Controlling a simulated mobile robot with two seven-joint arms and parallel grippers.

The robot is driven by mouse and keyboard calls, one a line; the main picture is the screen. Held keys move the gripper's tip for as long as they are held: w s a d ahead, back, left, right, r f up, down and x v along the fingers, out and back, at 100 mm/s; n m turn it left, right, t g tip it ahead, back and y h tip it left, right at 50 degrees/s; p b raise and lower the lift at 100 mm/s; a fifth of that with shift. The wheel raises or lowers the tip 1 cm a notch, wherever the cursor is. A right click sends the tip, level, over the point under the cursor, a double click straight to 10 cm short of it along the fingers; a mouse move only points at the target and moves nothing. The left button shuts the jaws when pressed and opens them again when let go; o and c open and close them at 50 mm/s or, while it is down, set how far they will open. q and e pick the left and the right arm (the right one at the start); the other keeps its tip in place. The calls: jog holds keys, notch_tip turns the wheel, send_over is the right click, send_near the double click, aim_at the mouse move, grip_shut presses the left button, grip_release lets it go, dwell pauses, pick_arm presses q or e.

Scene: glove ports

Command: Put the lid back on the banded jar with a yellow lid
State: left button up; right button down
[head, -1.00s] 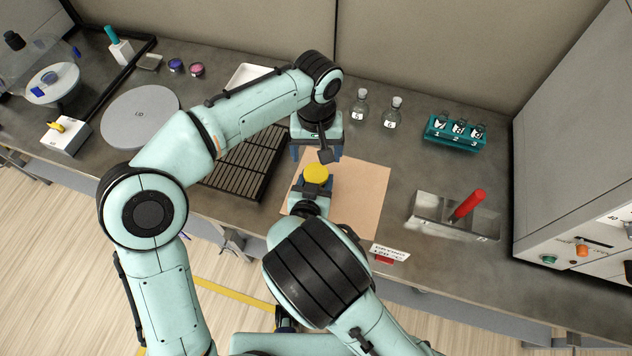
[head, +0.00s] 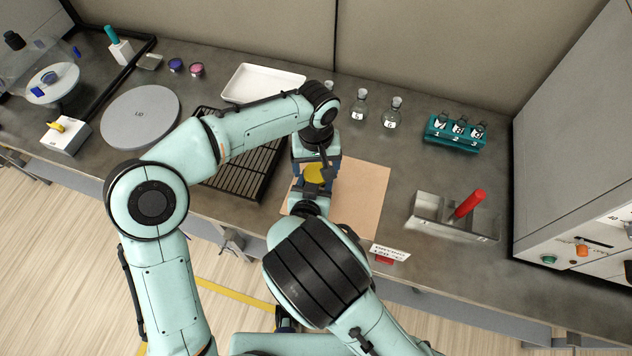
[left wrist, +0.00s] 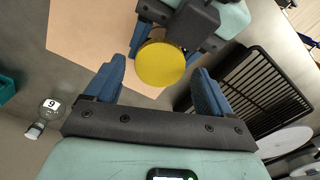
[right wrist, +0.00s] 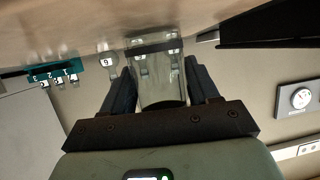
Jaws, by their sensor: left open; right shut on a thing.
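The yellow lid (head: 315,173) shows from above as a round disc between my two grippers over the tan mat (head: 362,190). In the left wrist view the lid (left wrist: 160,64) lies between and just beyond my left fingertips. My left gripper (left wrist: 158,85) is open, pointing down, with a finger to each side of the lid and a gap to it. My right gripper (right wrist: 160,75) comes in from the front and is shut on the clear banded jar (right wrist: 160,88). A dark band crosses the jar. Whether the lid is seated on the jar's rim is hidden.
A black rack (head: 245,168) stands left of the mat, with a white tray (head: 262,84) behind it. Flasks (head: 392,113) and a teal tube rack (head: 455,132) stand at the back right. A metal holder with a red handle (head: 468,204) is on the right.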

pick_arm(q)
jog(key=shift+f, duration=0.75)
jog(key=c, duration=1.1)
jog(key=m, duration=0.5)
jog(key=shift+m, duration=0.4)
jog(key=m, duration=0.4)
jog(key=o, duration=1.2)
